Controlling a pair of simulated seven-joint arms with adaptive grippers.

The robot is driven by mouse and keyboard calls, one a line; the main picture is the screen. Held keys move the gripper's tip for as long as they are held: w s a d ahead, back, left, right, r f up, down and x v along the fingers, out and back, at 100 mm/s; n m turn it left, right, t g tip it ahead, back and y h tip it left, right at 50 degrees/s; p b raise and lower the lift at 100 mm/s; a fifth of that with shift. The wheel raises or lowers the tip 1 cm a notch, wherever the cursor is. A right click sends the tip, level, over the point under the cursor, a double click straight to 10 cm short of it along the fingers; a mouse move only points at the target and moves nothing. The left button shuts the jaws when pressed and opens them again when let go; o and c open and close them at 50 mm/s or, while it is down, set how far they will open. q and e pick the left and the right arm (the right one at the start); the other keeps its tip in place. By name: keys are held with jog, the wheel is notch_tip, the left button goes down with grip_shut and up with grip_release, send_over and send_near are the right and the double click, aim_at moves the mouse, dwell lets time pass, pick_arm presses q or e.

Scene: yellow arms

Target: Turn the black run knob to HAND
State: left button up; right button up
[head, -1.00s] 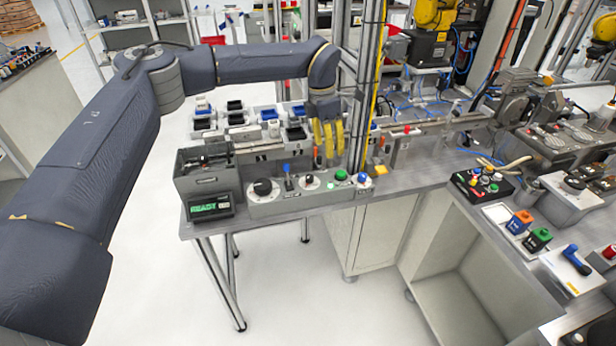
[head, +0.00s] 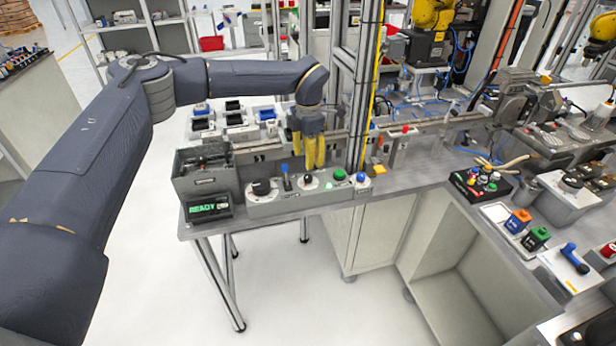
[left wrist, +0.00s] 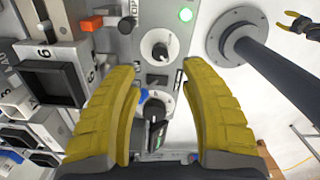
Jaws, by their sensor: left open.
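A grey control box (head: 325,194) on the bench carries a large black knob (head: 262,187) at its left and a smaller black knob on a white dial (head: 308,181). The labels are too small to read, so I cannot tell which is the run knob. My left gripper (head: 314,166) points down just behind and above the smaller knob, open and empty. In the left wrist view, the smaller knob (left wrist: 160,50) lies just beyond the gap between the fingertips (left wrist: 158,70). The larger knob (left wrist: 154,106) shows between the fingers. My right gripper (left wrist: 296,21) appears small there, its fingers apart.
A blue-tipped lever (head: 286,180) stands between the two knobs. A green button (head: 340,174) and a blue knob (head: 361,180) sit to the right. A READY display (head: 209,207) is at the left. A metal post (head: 355,90) rises close to the gripper's right.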

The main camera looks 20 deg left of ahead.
aim_at(308, 176)
pick_arm(q)
notch_tip(308, 176, down, 8)
jog(key=shift+r, duration=0.1)
dwell(0.4)
jog(key=shift+c, duration=0.6)
grip_shut()
